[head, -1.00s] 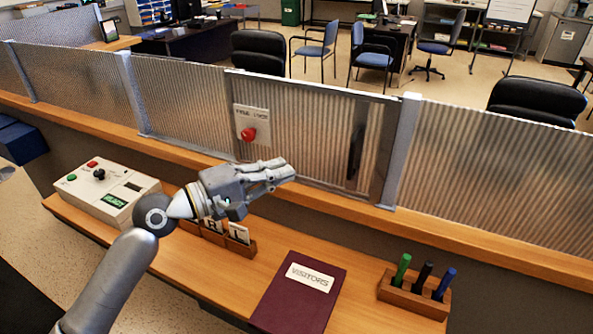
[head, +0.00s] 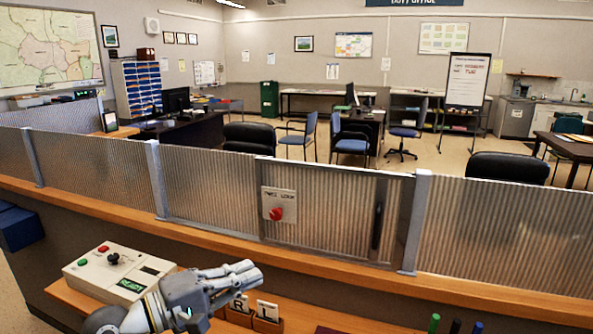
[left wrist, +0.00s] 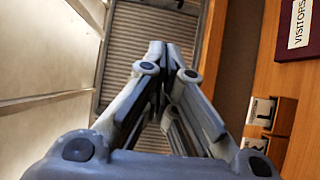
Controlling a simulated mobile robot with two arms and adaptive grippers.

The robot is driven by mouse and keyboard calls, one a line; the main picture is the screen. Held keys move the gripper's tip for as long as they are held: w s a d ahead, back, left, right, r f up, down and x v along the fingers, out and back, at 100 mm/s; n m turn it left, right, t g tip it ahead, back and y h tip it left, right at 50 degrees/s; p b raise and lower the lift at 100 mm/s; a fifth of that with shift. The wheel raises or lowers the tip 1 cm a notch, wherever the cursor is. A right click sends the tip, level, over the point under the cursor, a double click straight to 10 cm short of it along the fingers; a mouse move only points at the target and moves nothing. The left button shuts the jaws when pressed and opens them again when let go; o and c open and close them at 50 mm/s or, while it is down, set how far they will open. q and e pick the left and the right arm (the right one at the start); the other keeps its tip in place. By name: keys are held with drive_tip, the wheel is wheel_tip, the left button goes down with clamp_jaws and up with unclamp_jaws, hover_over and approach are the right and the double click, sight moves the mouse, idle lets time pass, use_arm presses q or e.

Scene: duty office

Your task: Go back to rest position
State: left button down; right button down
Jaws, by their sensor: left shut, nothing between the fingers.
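My left gripper (head: 250,272) is in the lower part of the head view, above the counter shelf. Its fingers point right and are shut with nothing held. In the left wrist view the fingers (left wrist: 168,58) come together at the tips, with the ribbed partition beyond them. The gripper is apart from the panel's red knob (head: 276,214), which sits above and to its right. My right gripper does not show.
A control box (head: 125,268) stands left of the gripper. A wooden card holder (head: 268,322) is just below it. The ribbed partition (head: 330,218) runs along the counter ledge (head: 350,270). The visitors book (left wrist: 299,28) lies on the shelf.

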use_arm(q)
drive_tip(key=s+f+m+g+y, duration=0.1)
drive_tip(key=s+f+m+y, duration=0.1)
drive_tip(key=s+f, duration=0.35)
drive_tip(key=s+f+m+g+y, duration=0.1)
drive_tip(key=s+f+m+y, duration=0.15)
drive_tip(key=f, duration=0.65)
drive_tip(key=s+f+m+g+y, duration=0.1)
drive_tip(key=s+f+m+y, duration=0.15)
drive_tip(key=s+f, duration=0.35)
drive_tip(key=s+a+f+m+g+y, duration=0.2)
drive_tip(key=s+a+f+g+y, duration=0.35)
drive_tip(key=s+a+f, duration=0.8)
wheel_tip(320, 180, down, 23)
drive_tip(key=s+d+y, duration=0.2)
drive_tip(key=s, duration=0.1)
drive_tip(key=s+a+f+g, duration=0.1)
drive_tip(key=s+a+f, duration=0.2)
drive_tip(key=s+f, duration=1.3)
drive_tip(key=shift+s+f+m, duration=0.3)
drive_tip(key=shift+s+f, duration=0.1)
drive_tip(key=shift+f, duration=0.15)
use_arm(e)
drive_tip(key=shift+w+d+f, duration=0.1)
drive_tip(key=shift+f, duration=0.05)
